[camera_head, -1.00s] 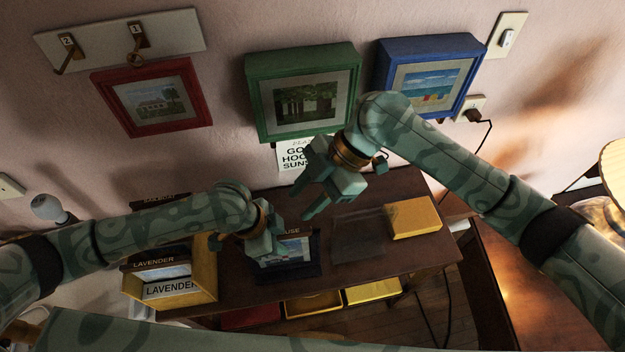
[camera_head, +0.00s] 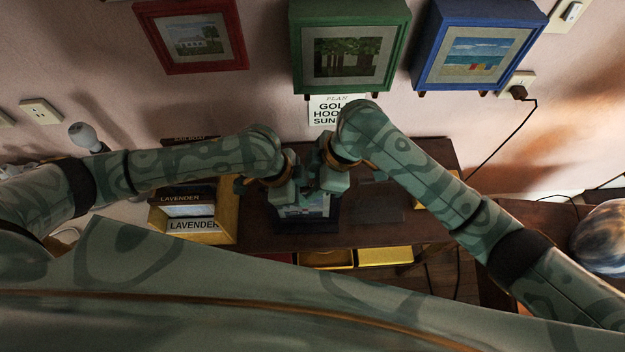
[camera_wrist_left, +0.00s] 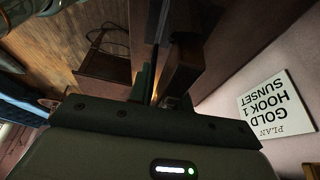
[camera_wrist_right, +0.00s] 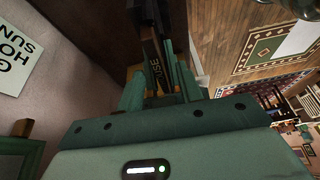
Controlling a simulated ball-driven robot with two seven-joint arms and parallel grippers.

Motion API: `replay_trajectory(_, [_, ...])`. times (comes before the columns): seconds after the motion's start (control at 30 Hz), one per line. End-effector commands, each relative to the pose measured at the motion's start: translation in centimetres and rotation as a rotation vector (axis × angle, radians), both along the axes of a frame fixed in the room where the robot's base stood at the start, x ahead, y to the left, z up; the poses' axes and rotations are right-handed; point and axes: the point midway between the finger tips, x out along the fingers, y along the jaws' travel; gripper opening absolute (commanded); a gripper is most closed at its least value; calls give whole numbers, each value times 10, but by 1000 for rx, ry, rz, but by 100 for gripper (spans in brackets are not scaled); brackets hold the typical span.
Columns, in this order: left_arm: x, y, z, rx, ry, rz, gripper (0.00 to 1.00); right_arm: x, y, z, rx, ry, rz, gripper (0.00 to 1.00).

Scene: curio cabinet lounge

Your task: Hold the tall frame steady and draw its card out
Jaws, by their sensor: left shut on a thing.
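The tall dark frame (camera_head: 335,222) stands on the brown side table, with a picture in its front. Both of my grippers partly cover it in the head view. Its label, ending in "USE", shows at its top (camera_wrist_right: 156,72) in the right wrist view. My left gripper (camera_head: 284,192) is shut on the frame's left side; its fingers (camera_wrist_left: 150,84) meet a dark edge in the left wrist view. My right gripper (camera_head: 322,184) is over the frame's top. Its fingers (camera_wrist_right: 160,90) are apart, one either side of the label. The card's top edge is hard to make out.
A yellow frame (camera_head: 228,225) labelled LAVENDER stands left on the table (camera_head: 375,230). A yellow box (camera_head: 432,190) is partly behind my right arm. Red (camera_head: 240,62), green (camera_head: 400,30) and blue (camera_head: 425,45) frames hang on the wall above a plan note (camera_head: 327,112).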

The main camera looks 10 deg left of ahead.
Motion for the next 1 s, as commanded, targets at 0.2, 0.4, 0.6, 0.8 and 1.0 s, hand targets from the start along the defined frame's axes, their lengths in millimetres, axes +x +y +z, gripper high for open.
replay_trajectory(0.2, [-1,0,-1,-1,2,0,0,-2,5,-13,0,1,0,36])
replay_trajectory(0.4, [-1,0,-1,-1,2,0,0,-1,5,-13,0,0,0,36])
replay_trajectory(0.6, [-1,0,-1,-1,2,0,0,-2,5,-13,0,1,0,0])
replay_trajectory(0.8, [0,0,-1,-1,1,1,0,-2,5,-13,1,1,1,36])
replay_trajectory(1.0, [0,0,-1,0,1,1,0,-1,5,-12,0,0,1,36])
